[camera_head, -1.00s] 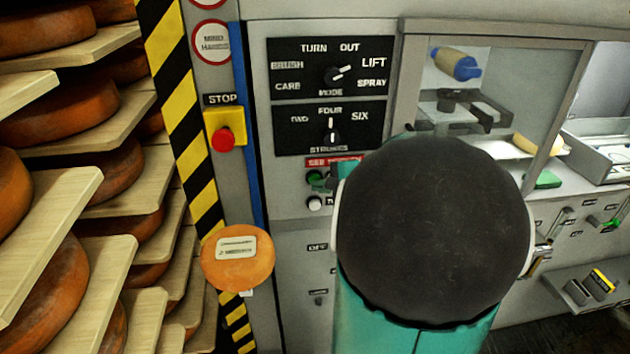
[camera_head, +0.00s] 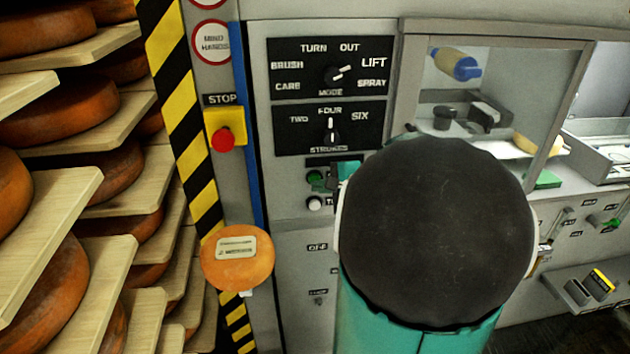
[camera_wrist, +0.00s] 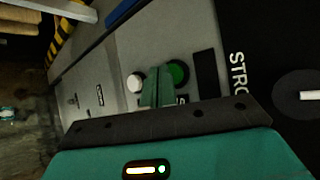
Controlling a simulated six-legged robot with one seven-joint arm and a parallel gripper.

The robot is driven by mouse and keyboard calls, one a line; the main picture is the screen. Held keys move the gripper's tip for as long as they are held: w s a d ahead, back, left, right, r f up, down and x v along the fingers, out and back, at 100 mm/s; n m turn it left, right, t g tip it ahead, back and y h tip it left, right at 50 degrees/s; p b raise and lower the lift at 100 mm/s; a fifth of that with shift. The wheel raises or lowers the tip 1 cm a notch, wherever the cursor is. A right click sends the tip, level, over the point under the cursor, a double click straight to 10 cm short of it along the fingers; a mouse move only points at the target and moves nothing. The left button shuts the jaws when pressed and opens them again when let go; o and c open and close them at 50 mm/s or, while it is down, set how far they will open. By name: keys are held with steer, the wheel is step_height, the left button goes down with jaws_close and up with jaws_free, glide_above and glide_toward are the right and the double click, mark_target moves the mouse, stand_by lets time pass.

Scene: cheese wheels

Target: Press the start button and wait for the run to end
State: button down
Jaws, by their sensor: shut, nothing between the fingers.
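The green button (camera_head: 315,177) sits on the grey machine front above a white button (camera_head: 314,203). In the wrist view the green button (camera_wrist: 179,72) shows right of my fingertips and the white button (camera_wrist: 135,82) left of them. My gripper (camera_wrist: 160,72) is shut and empty, its green fingers pointing at the panel between the two buttons. I cannot tell whether the tips touch anything. In the head view my arm hides most of the gripper. The mode knob (camera_head: 336,75) points toward LIFT and the strokes knob (camera_head: 331,132) toward FOUR.
A red stop button on a yellow box (camera_head: 224,136) is left of the panel. An orange cheese-like disc (camera_head: 237,258) with a label is below it. Shelves with cheese wheels (camera_head: 60,110) fill the left. A windowed chamber (camera_head: 470,100) with a mechanism is at right.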

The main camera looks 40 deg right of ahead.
steer(key=shift+s+a, duration=0.25)
steer(key=shift+s, duration=0.1)
steer(key=s+a, duration=0.1)
steer(key=s, duration=0.1)
steer(key=s+a, duration=0.2)
steer(key=shift+s, duration=0.1)
stand_by(0.4)
stand_by(0.7)
steer(key=s+a+r+n+g, duration=0.1)
steer(key=s+a+n+g, duration=0.2)
steer(key=a+n, duration=0.7)
steer(key=s+a+n+g+h, duration=0.1)
steer(key=s+a+n+g, duration=0.3)
steer(key=a+n, duration=0.6)
steer(key=s+a, duration=0.1)
steer(key=a, duration=0.5)
steer(key=shift+s+r+n, duration=0.2)
steer(key=shift+r+n, duration=0.1)
steer(key=shift+r, duration=0.1)
